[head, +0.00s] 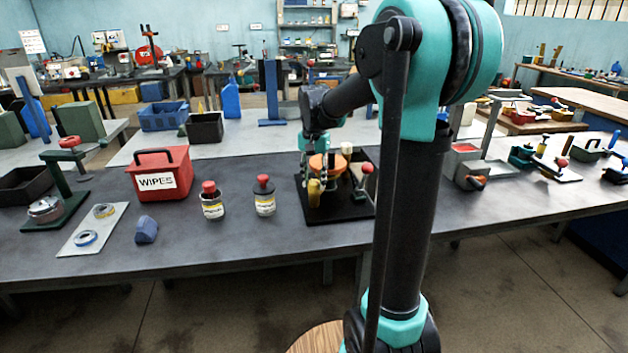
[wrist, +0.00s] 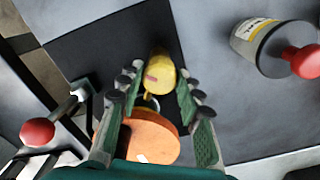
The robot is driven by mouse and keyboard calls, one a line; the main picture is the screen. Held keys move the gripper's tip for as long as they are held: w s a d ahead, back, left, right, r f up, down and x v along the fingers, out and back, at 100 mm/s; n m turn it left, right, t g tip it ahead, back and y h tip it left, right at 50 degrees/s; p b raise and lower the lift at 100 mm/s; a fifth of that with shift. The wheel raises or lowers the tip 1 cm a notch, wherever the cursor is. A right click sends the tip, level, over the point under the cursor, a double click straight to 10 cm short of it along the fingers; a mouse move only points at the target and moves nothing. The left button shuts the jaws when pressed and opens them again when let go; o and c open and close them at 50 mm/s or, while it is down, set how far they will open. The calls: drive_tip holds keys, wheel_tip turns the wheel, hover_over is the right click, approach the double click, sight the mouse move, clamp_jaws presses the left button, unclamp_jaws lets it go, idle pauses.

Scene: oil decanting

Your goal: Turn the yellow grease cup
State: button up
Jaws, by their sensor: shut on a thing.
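The yellow grease cup (head: 315,192) stands at the front of a fixture on a black base plate (head: 340,212). In the wrist view the cup (wrist: 160,72) sits between the two finger pads of my gripper (wrist: 158,84). My gripper (head: 314,174) reaches down over the fixture in the head view and is shut on the cup. A round orange part (wrist: 150,137) lies just behind the cup, between the fingers' bases. The head view shows the cup small and partly hidden by my fingers.
A lever with a red ball knob (wrist: 37,132) stands beside the orange part. A labelled bottle with a red top (wrist: 270,48) stands off the plate. The red WIPES box (head: 160,174) is farther left. Bare bench lies in front of the bottles.

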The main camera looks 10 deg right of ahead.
sight(314, 182)
idle(0.3)
drive_tip(key=o, duration=1.2)
drive_tip(key=shift+c, duration=0.2)
wheel_tip(314, 182, up, 12)
